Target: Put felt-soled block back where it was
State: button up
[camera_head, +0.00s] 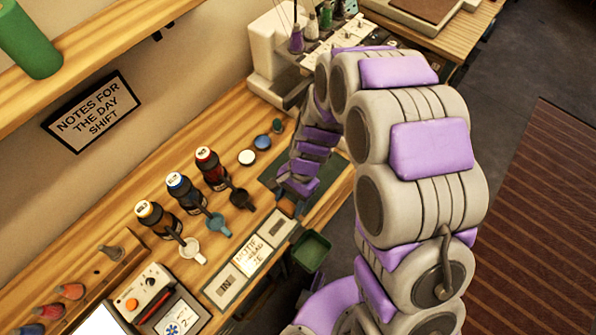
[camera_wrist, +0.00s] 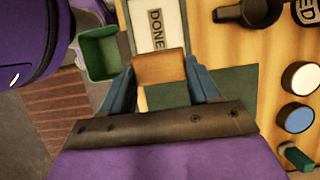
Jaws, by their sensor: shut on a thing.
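A plain tan-brown block (camera_wrist: 160,68) sits between the teal fingers of my gripper (camera_wrist: 165,80) in the wrist view, and the fingers are shut on it. A small orange-brown patch of the block (camera_head: 287,207) shows below my gripper (camera_head: 292,200) in the head view. Its felt sole cannot be made out. The block is beside the end of a tray marked DONE (camera_wrist: 155,28) and near the edge of a dark green mat (camera_wrist: 230,90). I cannot tell whether it touches the table.
A green bin (camera_head: 311,251) hangs at the table's front edge. Three bottles (camera_head: 211,168) with small mugs (camera_head: 241,198) stand behind the trays (camera_head: 226,289). White and blue round lids (camera_head: 262,142) lie near the mat. A sewing machine (camera_head: 275,65) stands at the far end.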

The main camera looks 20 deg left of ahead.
jog(key=w, duration=0.3)
jog(key=w+a+b, duration=0.1)
jog(key=w, duration=0.3)
jog(key=w+a+f+b, duration=0.1)
jog(key=w, duration=0.3)
jog(key=shift+f, duration=0.1)
jog(key=shift+w+a, duration=0.3)
jog(key=shift+w, duration=0.25)
jog(key=shift+a+f, duration=0.15)
jog(key=shift+f, duration=0.05)
jog(key=shift+f+b, duration=0.85)
jog(key=shift+f, duration=0.75)
jog(key=shift+d+r, duration=0.1)
jog(key=shift+d, duration=0.1)
jog(key=o, duration=1)
jog(key=shift+a, duration=0.15)
